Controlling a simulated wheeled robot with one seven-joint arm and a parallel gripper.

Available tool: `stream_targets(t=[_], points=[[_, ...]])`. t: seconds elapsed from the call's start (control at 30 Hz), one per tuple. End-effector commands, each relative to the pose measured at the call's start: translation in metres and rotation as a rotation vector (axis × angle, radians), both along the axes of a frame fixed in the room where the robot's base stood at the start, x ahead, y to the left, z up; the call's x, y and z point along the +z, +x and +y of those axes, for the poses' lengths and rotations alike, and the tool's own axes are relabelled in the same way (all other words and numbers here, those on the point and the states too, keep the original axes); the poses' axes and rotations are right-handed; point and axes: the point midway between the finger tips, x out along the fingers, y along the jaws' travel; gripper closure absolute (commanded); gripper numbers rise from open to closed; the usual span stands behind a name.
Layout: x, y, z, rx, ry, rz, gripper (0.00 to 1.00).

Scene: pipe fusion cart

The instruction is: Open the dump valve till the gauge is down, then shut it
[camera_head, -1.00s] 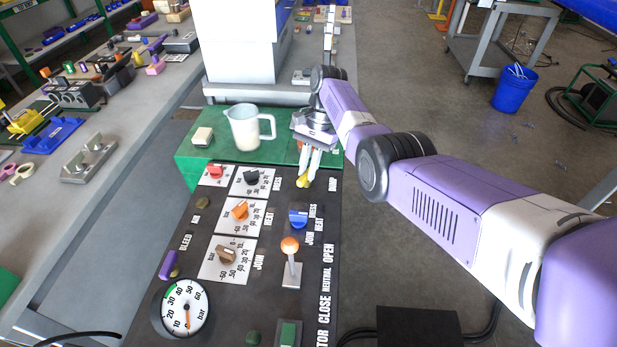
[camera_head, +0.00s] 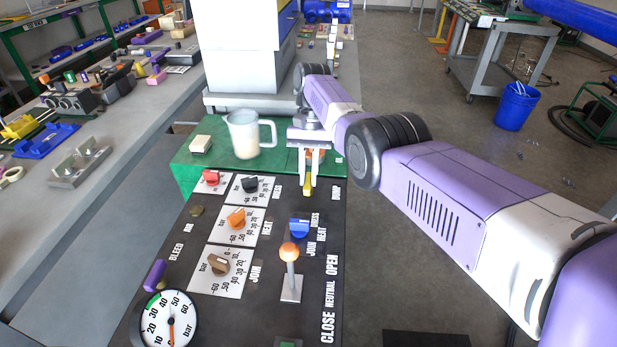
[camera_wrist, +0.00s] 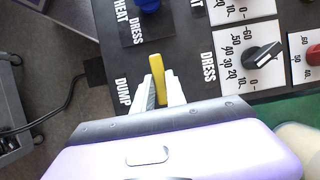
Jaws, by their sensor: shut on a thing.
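The yellow dump valve handle (camera_head: 307,188) stands at the far right corner of the black panel, near the DUMP label. My gripper (camera_head: 307,177) is shut on it, fingers pointing down at the panel. In the wrist view the yellow handle (camera_wrist: 157,68) sticks out between the two pale fingers (camera_wrist: 162,92), beside the DUMP lettering; its base is hidden. The round pressure gauge (camera_head: 158,313) is at the panel's near left, marked in bar. Its orange needle points almost straight down, near the low end of the scale.
An orange-topped lever (camera_head: 289,270) and a blue knob (camera_head: 299,228) stand nearer on the panel. Other knobs, black (camera_head: 250,184) and red (camera_head: 210,177), are to the left. A jug (camera_head: 243,138) and a pale block (camera_head: 201,144) sit on the green surface behind.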

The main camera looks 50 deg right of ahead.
Motion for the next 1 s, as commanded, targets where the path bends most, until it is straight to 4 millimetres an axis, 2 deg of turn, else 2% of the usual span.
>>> stream_targets(t=[0.27,0.3,0.4,0.77,1.0], points=[[0.000,0.000,0.000,0.003,-0.001,-0.001,1.00],[0.000,0.000,0.000,0.003,-0.001,-0.001,0.82],[0.000,0.000,0.000,0.003,-0.001,-0.001,0.62],[0.001,0.000,0.000,0.001,-0.001,-0.001,0.62],[0.013,0.000,0.001,0.002,-0.001,-0.001,0.62]])
